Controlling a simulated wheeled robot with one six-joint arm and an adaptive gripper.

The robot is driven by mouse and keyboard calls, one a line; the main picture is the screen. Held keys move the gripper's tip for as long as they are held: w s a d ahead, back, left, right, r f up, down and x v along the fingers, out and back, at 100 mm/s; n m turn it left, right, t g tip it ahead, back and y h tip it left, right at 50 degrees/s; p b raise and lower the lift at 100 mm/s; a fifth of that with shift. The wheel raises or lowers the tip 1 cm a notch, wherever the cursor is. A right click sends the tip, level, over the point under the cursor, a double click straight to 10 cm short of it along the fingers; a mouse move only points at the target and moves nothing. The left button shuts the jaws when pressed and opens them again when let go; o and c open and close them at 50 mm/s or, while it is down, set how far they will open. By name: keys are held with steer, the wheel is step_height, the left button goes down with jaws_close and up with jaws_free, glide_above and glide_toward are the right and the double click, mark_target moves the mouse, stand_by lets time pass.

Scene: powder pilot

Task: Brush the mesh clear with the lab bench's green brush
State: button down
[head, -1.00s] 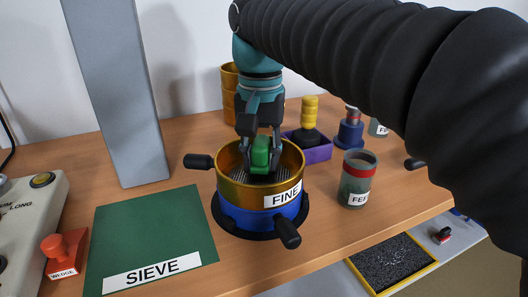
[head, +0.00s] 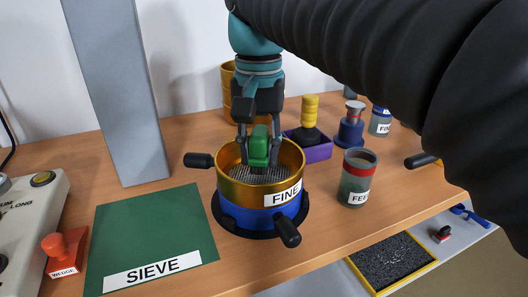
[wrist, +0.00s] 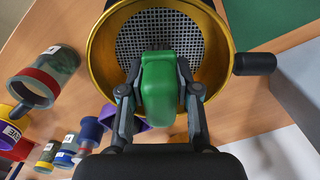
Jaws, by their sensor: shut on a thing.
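The green brush (head: 259,147) is held in my gripper (head: 259,148), which is shut on it. It is upright inside the gold sieve labelled FINE (head: 232,177), over the grey mesh (head: 268,176). The brush also shows in the wrist view (wrist: 160,88) between both fingers, with the mesh (wrist: 160,32) beyond it. The bare mesh that shows looks like an open grid. The brush's lower end is hidden, so I cannot tell whether it touches the mesh. The sieve sits on a blue ring base (head: 250,216) with black handles.
A green mat labelled SIEVE (head: 150,230) lies left of the sieve. A grey-green jar with a red band (head: 356,180) stands close on the right. A purple holder (head: 315,152) is behind. A grey post (head: 122,100) rises at the back left.

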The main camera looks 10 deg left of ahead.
mark_target(259, 131)
steer(key=shift+r, duration=2.8)
